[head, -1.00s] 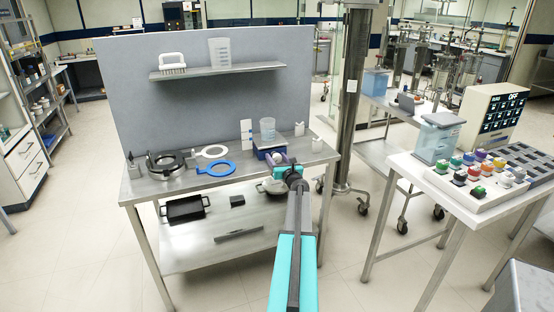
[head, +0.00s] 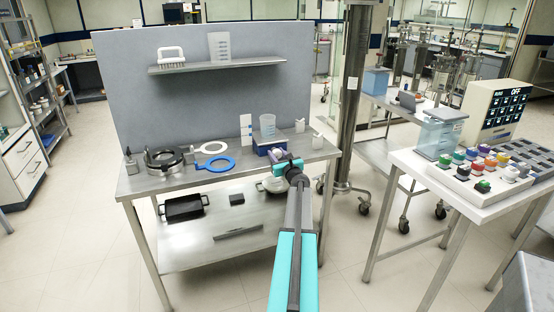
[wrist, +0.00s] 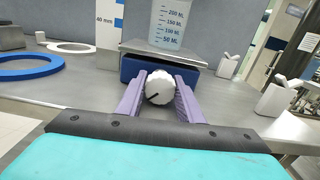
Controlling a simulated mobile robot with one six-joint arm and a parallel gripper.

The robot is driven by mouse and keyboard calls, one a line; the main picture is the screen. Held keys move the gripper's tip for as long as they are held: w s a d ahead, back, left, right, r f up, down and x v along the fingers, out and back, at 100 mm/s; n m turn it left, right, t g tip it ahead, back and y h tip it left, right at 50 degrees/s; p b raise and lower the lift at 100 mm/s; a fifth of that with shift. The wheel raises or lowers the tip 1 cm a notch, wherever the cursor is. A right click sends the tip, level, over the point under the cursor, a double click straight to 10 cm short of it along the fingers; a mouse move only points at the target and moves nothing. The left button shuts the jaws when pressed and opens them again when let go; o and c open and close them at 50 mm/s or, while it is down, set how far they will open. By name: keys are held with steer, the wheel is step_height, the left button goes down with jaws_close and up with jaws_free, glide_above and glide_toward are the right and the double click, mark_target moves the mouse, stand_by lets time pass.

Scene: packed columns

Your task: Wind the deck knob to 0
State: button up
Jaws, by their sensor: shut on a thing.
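The deck knob (wrist: 160,88) is white and ribbed, on the front of a dark blue box-shaped stand (wrist: 134,68). A dark pointer line on the knob points to the lower left in the wrist view. My gripper (wrist: 160,92) has its purple fingers on both sides of the knob, shut on it. A grey metal deck (wrist: 190,56) tops the stand, with a graduated beaker (wrist: 172,25) on it. In the head view my gripper (head: 278,157) is at the front of the stand (head: 262,147) and hides the knob. A white card (wrist: 108,25) marked 40 mm stands to the left.
A blue ring (head: 214,163), a white ring (head: 210,147) and a dark round fixture (head: 164,160) lie left on the steel bench (head: 140,187). Small white containers (head: 317,141) stand right of the stand. A grey panel (head: 120,90) rises behind.

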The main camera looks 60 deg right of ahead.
steer(key=shift+f+n+b, duration=0.15)
steer(key=shift+n+b, duration=0.75)
steer(key=shift+b, duration=0.65)
steer(key=shift+n, duration=0.4)
steer(key=o, duration=1.1)
steer(key=shift+c, duration=0.2)
steer(key=shift+s+a+b, duration=0.15)
steer(key=shift+b, duration=0.15)
steer(key=b+v, duration=0.1)
steer(key=v, duration=1.2)
steer(key=shift+a, duration=0.2)
steer(key=shift+s, duration=0.1)
